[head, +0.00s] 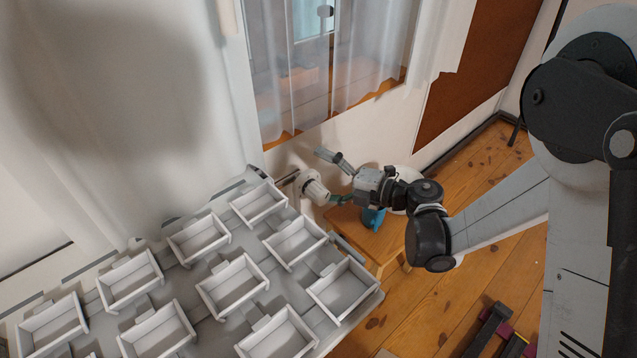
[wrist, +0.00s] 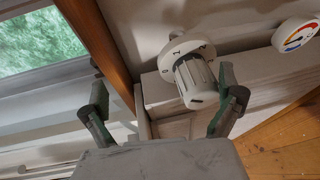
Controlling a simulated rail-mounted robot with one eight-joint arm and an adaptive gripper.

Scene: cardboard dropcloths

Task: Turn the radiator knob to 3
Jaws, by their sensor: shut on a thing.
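The radiator knob (wrist: 195,82) is a white ribbed thermostat head on a round marked collar (wrist: 190,48). In the head view the knob (head: 313,187) sticks out from the wall side, below the window. My gripper (wrist: 163,85) has its fingers on either side of the knob, shut on it at a wide spread. The right finger is close against the knob's right side. The left finger shows a gap to the knob in the wrist view. In the head view my gripper (head: 338,180) reaches the knob from the right. I cannot read the set number.
A round coloured dial (wrist: 297,34) is at the upper right of the wrist view. Several white open trays (head: 233,284) stand at the left and front. A wooden stool-like piece (head: 362,236) with a blue item (head: 373,217) is below my gripper. Sheer curtains (head: 350,60) hang behind.

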